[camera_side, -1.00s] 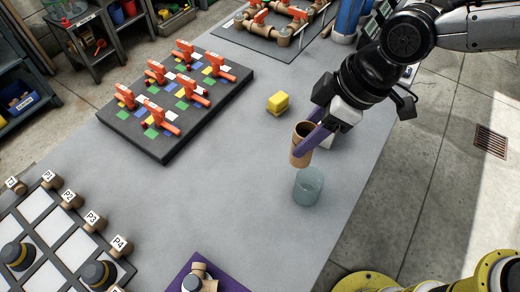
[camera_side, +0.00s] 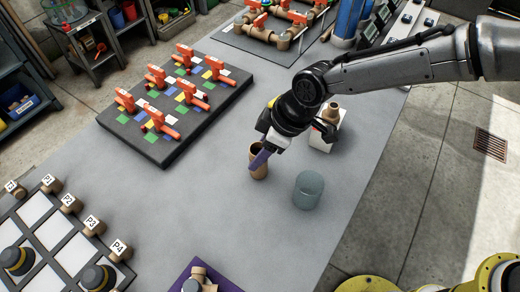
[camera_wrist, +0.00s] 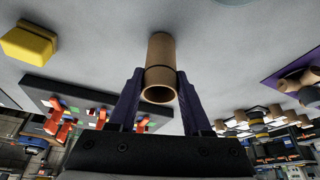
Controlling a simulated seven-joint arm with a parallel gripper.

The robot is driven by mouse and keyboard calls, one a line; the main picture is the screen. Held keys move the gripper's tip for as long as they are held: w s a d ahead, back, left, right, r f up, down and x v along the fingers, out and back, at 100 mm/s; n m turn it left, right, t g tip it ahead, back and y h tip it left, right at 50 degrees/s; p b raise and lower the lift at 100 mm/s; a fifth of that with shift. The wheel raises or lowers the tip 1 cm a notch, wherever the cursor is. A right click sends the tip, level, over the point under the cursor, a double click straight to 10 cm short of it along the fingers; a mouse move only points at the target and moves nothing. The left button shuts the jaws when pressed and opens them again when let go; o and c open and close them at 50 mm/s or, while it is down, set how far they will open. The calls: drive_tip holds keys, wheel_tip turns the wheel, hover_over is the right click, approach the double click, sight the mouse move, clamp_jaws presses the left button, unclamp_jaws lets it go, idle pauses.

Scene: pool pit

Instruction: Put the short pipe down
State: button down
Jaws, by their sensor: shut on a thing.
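The short pipe (camera_side: 259,172) is a tan, open-ended tube, upright over the grey table in the side view. My gripper (camera_side: 260,158) is shut on it, with purple fingers on either side. In the wrist view the pipe (camera_wrist: 161,52) sits between the two fingers of my gripper (camera_wrist: 160,82), its open end facing the camera. The pipe's lower end is at or very close to the table top; I cannot tell whether it touches.
A translucent grey-green cylinder (camera_side: 308,191) stands right of the pipe. A white block (camera_side: 325,138) with a tan fitting stands behind. A dark board with orange-handled valves (camera_side: 157,118) lies left. A yellow block (camera_wrist: 29,44) shows in the wrist view. Bare table (camera_side: 190,205) lies front-left.

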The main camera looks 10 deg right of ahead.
drive_tip(key=shift+f, duration=0.1)
drive_tip(key=shift+c, duration=1.7)
unclamp_jaws()
drive_tip(key=v, duration=1.2)
